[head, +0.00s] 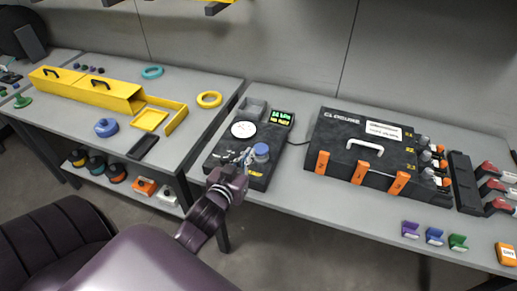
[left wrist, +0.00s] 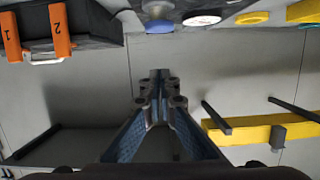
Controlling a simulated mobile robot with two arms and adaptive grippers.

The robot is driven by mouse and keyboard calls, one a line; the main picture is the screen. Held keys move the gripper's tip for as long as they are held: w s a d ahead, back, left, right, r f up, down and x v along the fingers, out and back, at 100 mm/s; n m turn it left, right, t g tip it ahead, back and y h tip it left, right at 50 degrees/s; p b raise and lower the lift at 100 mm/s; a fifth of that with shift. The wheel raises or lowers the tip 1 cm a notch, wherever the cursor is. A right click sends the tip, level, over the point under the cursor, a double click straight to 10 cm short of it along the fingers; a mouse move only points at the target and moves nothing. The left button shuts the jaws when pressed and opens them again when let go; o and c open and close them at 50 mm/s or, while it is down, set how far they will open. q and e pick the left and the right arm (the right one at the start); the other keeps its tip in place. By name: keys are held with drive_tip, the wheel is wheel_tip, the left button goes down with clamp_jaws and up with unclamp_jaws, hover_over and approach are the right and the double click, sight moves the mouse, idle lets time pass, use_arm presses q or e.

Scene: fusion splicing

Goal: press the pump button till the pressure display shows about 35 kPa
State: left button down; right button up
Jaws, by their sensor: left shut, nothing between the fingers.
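The dark pump unit (head: 215,160) stands on the middle table. Its round blue button (head: 261,151) is at the front right of its top, beside a white round dial (head: 243,129). The pressure display (head: 281,117) at its back right is lit with small green figures, too small to read surely. My left gripper (head: 246,156) is shut and empty, just left of the blue button; contact cannot be told. In the left wrist view the shut fingers (left wrist: 160,77) point toward the blue button (left wrist: 159,27), apart from it in the picture. My right gripper is not in view.
A black case (head: 345,147) with orange latches stands right of the pump unit. A black phone-like slab (head: 142,147) and a blue round object (head: 106,127) lie on the left table. Purple, blue and green pieces lie at the front right. Table between is bare.

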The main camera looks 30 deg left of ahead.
use_arm(q)
drive_tip(key=p, duration=0.2)
hover_over(261, 149)
drive_tip(key=s, duration=0.3)
drive_tip(key=f, duration=0.4)
drive_tip(key=shift+w+d+f, duration=0.25)
drive_tip(key=shift+w+f, duration=0.05)
drive_tip(key=shift+f, duration=0.7)
wheel_tip(261, 149, down, 3)
drive_tip(key=b, duration=0.2)
drive_tip(key=shift+s+b, duration=0.1)
drive_tip(key=shift+b, duration=0.25)
